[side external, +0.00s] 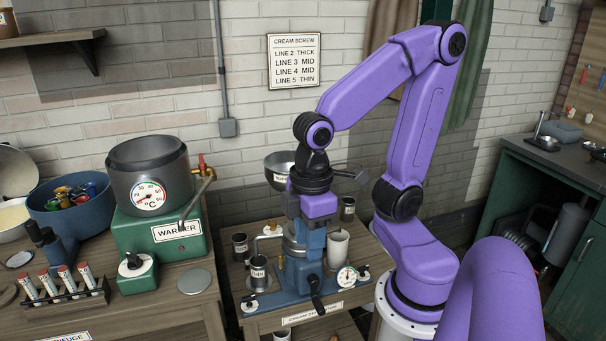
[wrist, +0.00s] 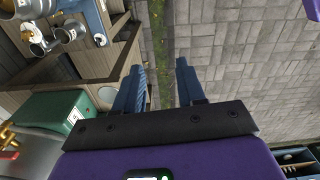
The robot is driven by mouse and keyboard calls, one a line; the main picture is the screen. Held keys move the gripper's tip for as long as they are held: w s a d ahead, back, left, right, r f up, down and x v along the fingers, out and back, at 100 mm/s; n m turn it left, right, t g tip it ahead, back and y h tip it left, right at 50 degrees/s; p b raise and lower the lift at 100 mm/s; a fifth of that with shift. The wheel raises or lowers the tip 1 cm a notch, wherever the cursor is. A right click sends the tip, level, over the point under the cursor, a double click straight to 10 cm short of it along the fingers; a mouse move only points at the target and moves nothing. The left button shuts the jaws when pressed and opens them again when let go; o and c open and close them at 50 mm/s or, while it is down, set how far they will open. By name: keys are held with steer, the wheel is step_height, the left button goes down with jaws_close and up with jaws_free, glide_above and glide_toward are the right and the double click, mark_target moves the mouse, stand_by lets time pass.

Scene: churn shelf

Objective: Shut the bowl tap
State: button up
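A metal bowl (side external: 277,160) with a label stands above the blue cream separator (side external: 268,299), partly behind my wrist. I cannot make out a tap on this bowl; my wrist and gripper cover much of the area under it. A brass tap with a red handle (side external: 203,163) is on the grey warmer pot (side external: 147,172); brass parts also show at the left edge of the wrist view (wrist: 8,138). My gripper (side external: 309,243) points down in front of the separator. In the wrist view, its two blue fingers (wrist: 160,85) are apart with nothing between them.
The green warmer (side external: 165,233) stands on the left bench, with a vial rack (side external: 62,297) and a blue tub (side external: 72,205) near it. Cups, including a white one (side external: 338,246), and a dial (side external: 347,275) crowd the separator. Paved floor (wrist: 240,60) is clear.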

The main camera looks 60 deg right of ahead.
steer(key=w+d+r+m, duration=0.3)
steer(key=w+d+m, duration=0.2)
steer(key=w, duration=0.2)
steer(key=w+d+r+m, duration=0.4)
steer(key=w+d+m, duration=0.1)
steer(key=w, duration=0.2)
steer(key=w+d+r+m, duration=0.15)
steer(key=d+m, duration=0.35)
steer(key=d, duration=0.5)
steer(key=d+r+m, duration=0.3)
steer(key=d+m, duration=0.1)
steer(key=d, duration=0.6)
step_height(320, 180, down, 16)
steer(key=shift+w+f, duration=0.1)
steer(key=shift+f, duration=0.1)
steer(key=shift+c, duration=0.3)
jaws_close()
